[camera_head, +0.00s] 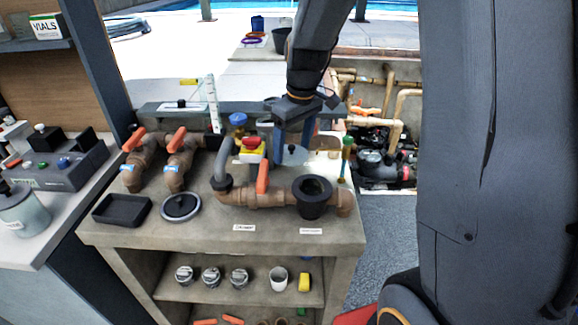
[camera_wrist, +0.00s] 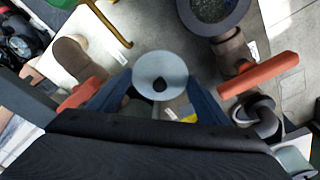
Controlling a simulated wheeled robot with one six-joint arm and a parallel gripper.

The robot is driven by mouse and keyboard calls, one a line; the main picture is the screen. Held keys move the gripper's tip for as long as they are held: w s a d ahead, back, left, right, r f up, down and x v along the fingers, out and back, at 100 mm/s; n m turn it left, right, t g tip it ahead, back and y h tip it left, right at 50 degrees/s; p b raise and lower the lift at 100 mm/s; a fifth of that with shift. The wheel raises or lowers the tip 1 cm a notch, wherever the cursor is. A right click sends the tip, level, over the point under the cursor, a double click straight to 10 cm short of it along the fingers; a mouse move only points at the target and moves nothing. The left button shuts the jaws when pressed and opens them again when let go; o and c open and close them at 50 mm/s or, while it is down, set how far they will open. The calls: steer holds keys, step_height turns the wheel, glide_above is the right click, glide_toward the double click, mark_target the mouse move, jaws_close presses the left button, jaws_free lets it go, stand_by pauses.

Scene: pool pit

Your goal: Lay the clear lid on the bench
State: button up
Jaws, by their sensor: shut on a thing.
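The clear lid is a pale, see-through round disc with a dark knob in the middle, seen in the wrist view (camera_wrist: 146,68) and partly in the head view (camera_head: 294,156). My gripper (camera_head: 295,150) is shut on it, one blue finger at each side of the disc, also in the wrist view (camera_wrist: 161,80). The lid is held over the back right part of the concrete bench (camera_head: 190,236), behind the pipework. I cannot tell its exact height. The open black strainer pot (camera_head: 313,208) stands in the pipe to the front right of the lid.
A black tray (camera_head: 121,222) and a dark ring (camera_head: 181,207) lie on the bench's front left. Orange-handled valves (camera_head: 263,176) and a red-and-yellow button (camera_head: 250,150) stand near my gripper. The bench's front strip is clear except for small labels.

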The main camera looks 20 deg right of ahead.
mark_target(297, 157)
steer(key=shift+f+p, duration=0.9)
steer(key=shift+f, duration=3.1)
steer(key=o, duration=1.1)
steer(key=shift+f, duration=0.1)
steer(key=r+b, duration=0.1)
steer(key=r, duration=0.3)
steer(key=s+r+b, duration=0.1)
steer(key=r, duration=0.3)
steer(key=r+b, duration=0.1)
steer(key=r, duration=0.3)
steer(key=shift+s+d, duration=0.3)
steer(key=shift+d, duration=0.1)
